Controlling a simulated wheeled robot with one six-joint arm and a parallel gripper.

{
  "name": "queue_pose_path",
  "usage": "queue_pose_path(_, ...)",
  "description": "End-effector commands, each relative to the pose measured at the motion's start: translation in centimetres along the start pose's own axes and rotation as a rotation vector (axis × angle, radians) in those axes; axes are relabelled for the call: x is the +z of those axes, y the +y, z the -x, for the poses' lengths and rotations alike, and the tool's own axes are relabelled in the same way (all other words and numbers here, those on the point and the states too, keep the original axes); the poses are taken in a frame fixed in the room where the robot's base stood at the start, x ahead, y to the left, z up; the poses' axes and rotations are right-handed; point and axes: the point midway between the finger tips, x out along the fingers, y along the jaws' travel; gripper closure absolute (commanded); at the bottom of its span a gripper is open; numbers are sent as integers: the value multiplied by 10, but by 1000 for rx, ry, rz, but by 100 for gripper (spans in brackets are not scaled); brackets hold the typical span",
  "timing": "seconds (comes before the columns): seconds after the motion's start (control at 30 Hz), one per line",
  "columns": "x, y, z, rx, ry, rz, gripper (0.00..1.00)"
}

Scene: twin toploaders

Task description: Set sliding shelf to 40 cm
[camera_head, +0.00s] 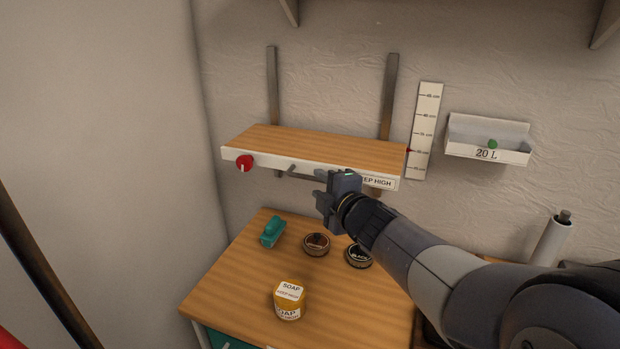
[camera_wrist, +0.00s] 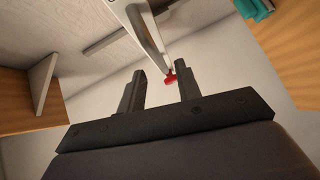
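The sliding shelf (camera_head: 310,145) has a wooden top and white front edge, and sits across two wall rails. A red knob (camera_head: 244,163) is at its front left, and a grey handle (camera_head: 292,170) sticks out mid-front. A red pointer at its right end (camera_head: 408,150) meets the lower part of the scale (camera_head: 425,130); the numbers are too small to read surely. My gripper (camera_head: 319,188) is in front of the shelf, right of the handle. In the wrist view my gripper (camera_wrist: 160,88) is open and empty, with the red knob (camera_wrist: 170,78) beyond the fingers.
Below is a wooden worktop (camera_head: 230,290) with a soap jar (camera_head: 290,300), two round tins (camera_head: 316,244) and a teal object (camera_head: 272,232). A white wall tray (camera_head: 487,150) marked 20 L is right of the scale. Wall space above the shelf is clear between the rails.

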Motion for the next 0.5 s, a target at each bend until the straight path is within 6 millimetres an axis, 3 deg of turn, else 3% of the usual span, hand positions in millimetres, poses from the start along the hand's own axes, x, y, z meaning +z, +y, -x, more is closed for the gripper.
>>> queue_pose_path(0.2,0,0,-34,-1,1,-1,67)
queue_pose_path(0.5,0,0,-53,0,-1,-1,67)
